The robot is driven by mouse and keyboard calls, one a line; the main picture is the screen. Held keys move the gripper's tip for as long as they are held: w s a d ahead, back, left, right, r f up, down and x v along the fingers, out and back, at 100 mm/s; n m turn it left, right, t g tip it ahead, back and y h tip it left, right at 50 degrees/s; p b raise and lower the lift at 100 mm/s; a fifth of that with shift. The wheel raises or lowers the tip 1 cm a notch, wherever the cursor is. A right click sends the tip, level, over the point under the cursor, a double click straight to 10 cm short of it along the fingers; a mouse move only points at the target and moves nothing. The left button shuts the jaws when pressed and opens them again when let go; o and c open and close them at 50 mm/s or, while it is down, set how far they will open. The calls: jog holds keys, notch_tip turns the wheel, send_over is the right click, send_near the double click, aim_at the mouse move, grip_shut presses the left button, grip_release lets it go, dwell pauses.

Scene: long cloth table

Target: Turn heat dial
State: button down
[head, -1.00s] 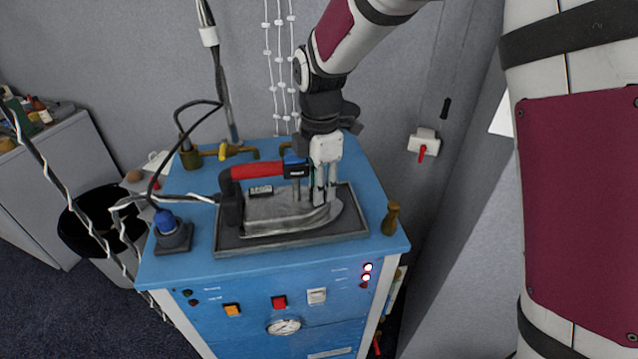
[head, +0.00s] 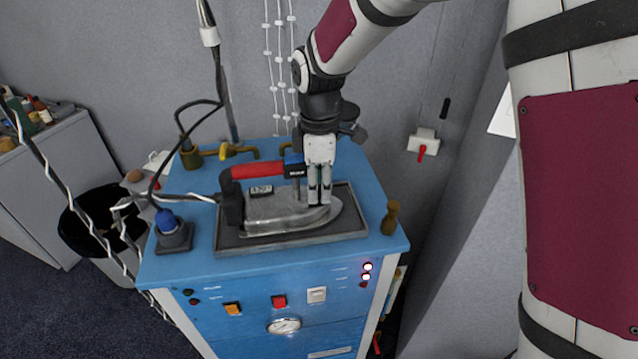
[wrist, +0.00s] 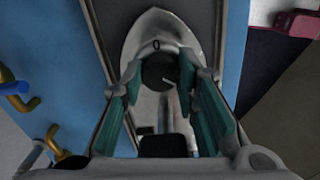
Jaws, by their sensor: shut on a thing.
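The iron (head: 279,212) lies flat on a dark tray (head: 230,242) on top of the blue station, its red handle (head: 256,170) to the left and its tip to the right. My gripper (head: 320,201) points down over the front part of the iron. In the wrist view the round black heat dial (wrist: 160,71) sits between the fingertips of my gripper (wrist: 160,82). It has a pale pointer line, and a "0" mark stands on the metal above it. The fingers are closed in on the dial's sides.
The blue station (head: 200,258) has buttons and a gauge (head: 284,326) on its front. A brass fitting (head: 391,218) stands at its right edge. A cable (head: 180,197) runs to the iron's rear. A dark bin (head: 92,225) stands at the left.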

aim_at(319, 190)
jog(key=shift+m, duration=0.5)
jog(key=c, duration=1.2)
grip_release()
jog(key=shift+r, duration=0.15)
notch_tip(319, 190, up, 12)
jog(key=shift+s+f, duration=0.1)
jog(key=shift+f, duration=0.05)
